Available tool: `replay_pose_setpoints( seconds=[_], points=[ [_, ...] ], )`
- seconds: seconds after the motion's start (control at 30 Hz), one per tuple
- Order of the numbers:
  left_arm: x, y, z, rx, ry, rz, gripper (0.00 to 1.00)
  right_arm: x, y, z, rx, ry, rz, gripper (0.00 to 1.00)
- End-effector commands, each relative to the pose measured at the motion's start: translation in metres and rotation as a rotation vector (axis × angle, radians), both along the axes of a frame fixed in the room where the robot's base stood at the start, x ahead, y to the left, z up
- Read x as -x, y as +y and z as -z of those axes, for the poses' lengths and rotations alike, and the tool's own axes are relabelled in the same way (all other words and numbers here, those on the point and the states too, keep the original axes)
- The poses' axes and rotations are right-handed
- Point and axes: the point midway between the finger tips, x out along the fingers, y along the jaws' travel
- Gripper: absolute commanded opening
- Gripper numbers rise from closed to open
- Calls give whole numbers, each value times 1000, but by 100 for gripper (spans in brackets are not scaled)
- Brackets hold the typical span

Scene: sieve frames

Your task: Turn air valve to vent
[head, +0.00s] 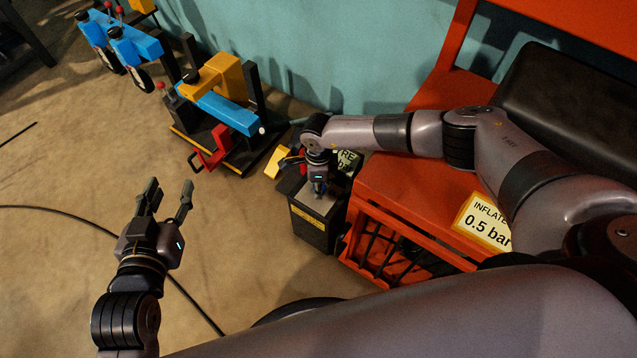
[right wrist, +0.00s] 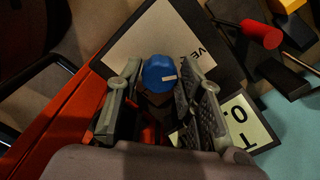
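The air valve shows in the right wrist view as a blue-capped knob (right wrist: 158,73) with a small pale mark on top. My right gripper (right wrist: 160,90) has one finger on each side of the knob, very close to it; whether both fingers press on it I cannot tell. A plate beside the knob carries a partly hidden word starting "VE" (right wrist: 204,50). In the head view my right gripper (head: 318,184) points down over a black box (head: 313,225), and my arm hides the knob. My left gripper (head: 168,192) is open and empty above the floor.
A pale readout (right wrist: 240,122) lies beside the knob. A red bench (head: 400,190) bears an "INFLATE 0.5 bar" sign (head: 485,222). Blue and yellow fixtures (head: 222,108) stand along the teal wall. A dark cable (head: 75,216) crosses the otherwise clear floor at the left.

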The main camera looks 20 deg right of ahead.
Motion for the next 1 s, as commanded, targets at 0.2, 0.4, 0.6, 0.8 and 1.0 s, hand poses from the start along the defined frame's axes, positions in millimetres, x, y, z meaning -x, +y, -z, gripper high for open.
replay_pose_setpoints(
  seconds=[0.2, 0.4, 0.6, 0.8, 1.0],
  points=[
    [0, 0, 0, 0, 1, 0, 40, 0, 0, 0, 0, 0, 0, 51],
    [0, 0, 0, 1, 2, 0, 40, 0, 0, 0, 0, 0, 1, 51],
    [1, 0, 1, 0, 4, 1, 40, 0, 0, 0, 1, 0, 1, 51],
    [0, 0, -1, 0, 3, 1, 40, 0, 0, -1, 1, 0, 33, 51],
    [0, 0, -10, 0, 2, 1, 40, 0, 0, -2, 1, 0, 221, 51]
  ],
)
